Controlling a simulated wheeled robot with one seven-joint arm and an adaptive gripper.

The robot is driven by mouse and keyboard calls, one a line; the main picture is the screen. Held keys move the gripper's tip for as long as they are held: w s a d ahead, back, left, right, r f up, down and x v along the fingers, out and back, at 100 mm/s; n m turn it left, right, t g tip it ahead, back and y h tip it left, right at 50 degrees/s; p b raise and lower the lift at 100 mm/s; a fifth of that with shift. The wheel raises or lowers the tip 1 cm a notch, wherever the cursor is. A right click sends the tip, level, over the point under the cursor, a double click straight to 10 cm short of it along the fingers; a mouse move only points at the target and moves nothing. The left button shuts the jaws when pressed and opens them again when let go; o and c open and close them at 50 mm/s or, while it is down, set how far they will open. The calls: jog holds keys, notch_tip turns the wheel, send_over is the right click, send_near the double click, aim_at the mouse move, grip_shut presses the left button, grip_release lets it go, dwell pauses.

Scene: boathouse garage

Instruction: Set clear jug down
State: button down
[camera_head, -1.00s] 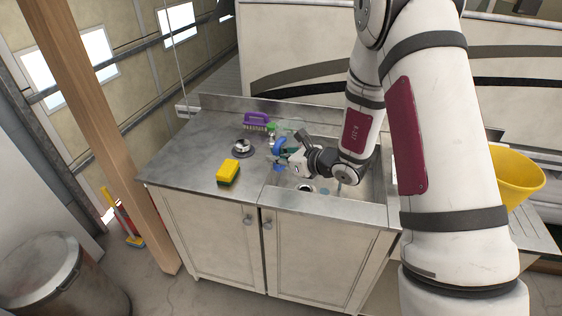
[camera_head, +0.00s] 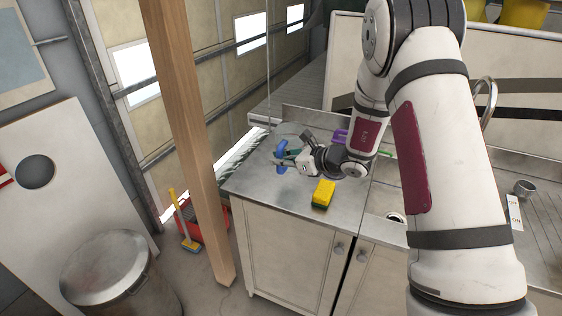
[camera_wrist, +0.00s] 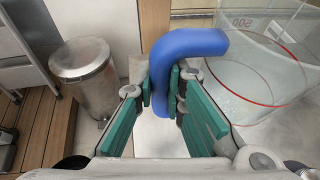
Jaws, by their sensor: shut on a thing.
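The see-through body is hard to make out there. I cannot tell whether its base touches the counter.
A yellow sponge (camera_head: 323,194) lies near the counter's front edge, right of my gripper. A purple brush (camera_head: 340,135) is behind my wrist, partly hidden. A wooden post (camera_head: 185,130) stands left of the counter.

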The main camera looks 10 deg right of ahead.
aim_at(280, 173)
dwell(0.3)
jog(key=shift+f+b, duration=1.1)
jog(key=shift+f, duration=1.5)
jog(key=shift+f+b, duration=0.35)
jog(key=shift+f, duration=0.55)
jog(key=c, duration=1.6)
grip_release()
jog(key=c, duration=0.4)
jog(key=shift+o, duration=0.2)
jog(key=shift+s+d, duration=0.1)
jog(key=shift+d, duration=0.05)
